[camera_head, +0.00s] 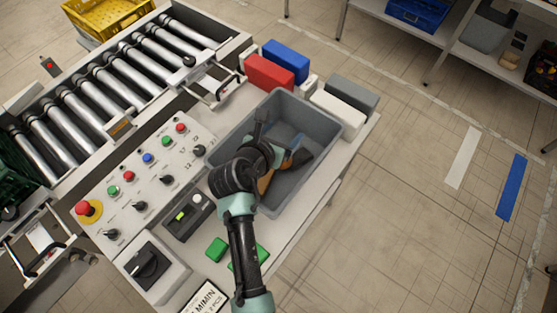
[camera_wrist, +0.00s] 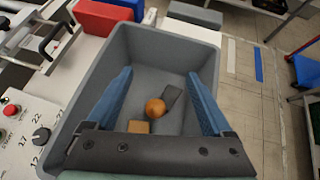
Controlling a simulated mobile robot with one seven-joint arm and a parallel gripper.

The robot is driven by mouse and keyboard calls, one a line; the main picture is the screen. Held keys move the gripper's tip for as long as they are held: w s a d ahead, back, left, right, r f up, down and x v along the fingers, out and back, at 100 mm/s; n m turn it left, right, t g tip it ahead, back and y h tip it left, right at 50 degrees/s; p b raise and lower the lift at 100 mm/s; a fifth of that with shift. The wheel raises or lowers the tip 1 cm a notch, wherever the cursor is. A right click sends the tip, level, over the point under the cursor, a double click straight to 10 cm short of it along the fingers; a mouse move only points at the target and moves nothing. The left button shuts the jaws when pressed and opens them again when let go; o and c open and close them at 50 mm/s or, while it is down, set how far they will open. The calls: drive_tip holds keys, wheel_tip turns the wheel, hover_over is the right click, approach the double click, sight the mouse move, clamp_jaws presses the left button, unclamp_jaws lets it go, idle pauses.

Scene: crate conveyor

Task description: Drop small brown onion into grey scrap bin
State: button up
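The grey scrap bin (camera_head: 331,122) stands on the bench, and its inside fills the middle of the wrist view (camera_wrist: 160,38). A small round orange-brown onion (camera_wrist: 155,109) appears to lie on the bin floor. My gripper (camera_wrist: 160,76) is over the bin. Its two blue fingers are wide apart, with nothing clasped between them. The onion shows in the gap between the fingers, apart from both.
A tan block (camera_wrist: 138,127) and a dark grey piece (camera_wrist: 172,97) lie near the onion in the bin. Red (camera_head: 269,72) and blue (camera_head: 286,58) boxes stand behind the bin. A button panel (camera_head: 150,175) and roller conveyor (camera_head: 110,80) are to the left. Open floor lies to the right.

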idle(0.3)
drive_tip(key=b+v, duration=0.1)
drive_tip(key=v, duration=1.2)
drive_tip(key=shift+b, duration=0.35)
drive_tip(key=shift+w, duration=0.1)
drive_tip(key=w+r+m+t+y+b, duration=0.1)
drive_tip(key=w+r+m+t, duration=0.3)
drive_tip(key=r+m, duration=0.55)
drive_tip(key=w+r+m+t+y+b, duration=0.2)
drive_tip(key=w+r+m+t, duration=0.3)
drive_tip(key=r, duration=0.8)
drive_tip(key=s+d+r+m+t, duration=0.1)
drive_tip(key=s+r+m, duration=0.3)
drive_tip(key=r, duration=0.4)
drive_tip(key=s+d+r+m+t+y+b, duration=0.1)
drive_tip(key=s+d+r+m+t, duration=0.1)
drive_tip(key=s+r+m+t, duration=0.2)
drive_tip(key=s+d+r+m+t, duration=0.2)
drive_tip(key=s+r+m+t, duration=0.1)
drive_tip(key=r+m, duration=0.6)
wheel_tip(320, 180, up, 4)
drive_tip(key=shift+s+r+b, duration=0.2)
drive_tip(key=shift+s+b, duration=0.1)
drive_tip(key=shift+s, duration=0.5)
